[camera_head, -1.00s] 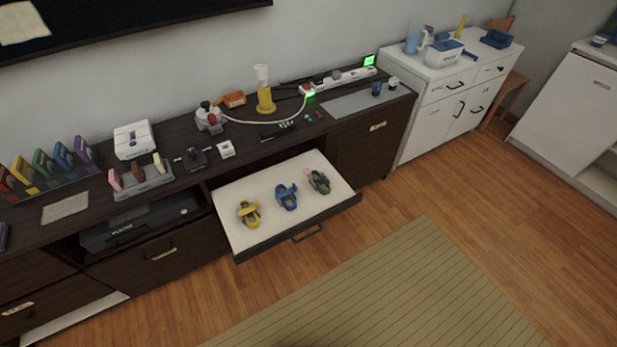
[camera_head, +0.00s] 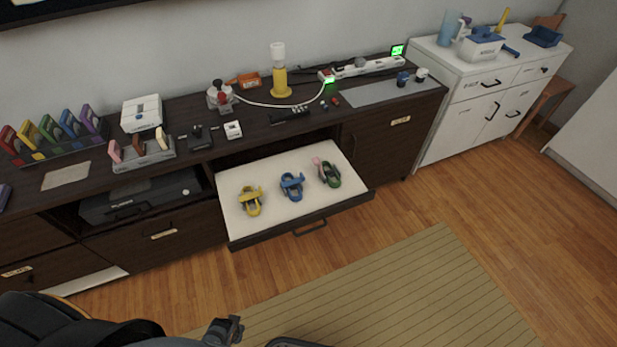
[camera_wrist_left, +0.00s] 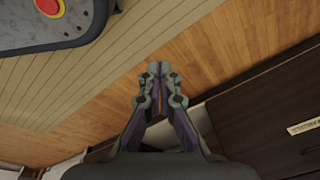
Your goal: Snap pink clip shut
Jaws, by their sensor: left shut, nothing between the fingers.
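The pull-out tray (camera_head: 300,218) of the dark cabinet holds a yellow clip (camera_head: 250,201), a blue clip (camera_head: 291,186) and a green clip (camera_head: 330,175). A small pink piece (camera_head: 317,161) shows at the upper left of the green clip; I cannot tell whether it is part of that clip. A separate pink item (camera_head: 115,151) stands in the grey rack on the cabinet top. My left gripper (camera_wrist_left: 158,72) is shut and empty, over the floor, away from the tray. My right gripper is not in view.
The rack (camera_head: 145,160) also holds a brown and a cream item. A colored sorter (camera_head: 60,150), yellow lamp (camera_head: 280,85) and power strip (camera_head: 370,67) stand on the cabinet. The tray juts out over the floor.

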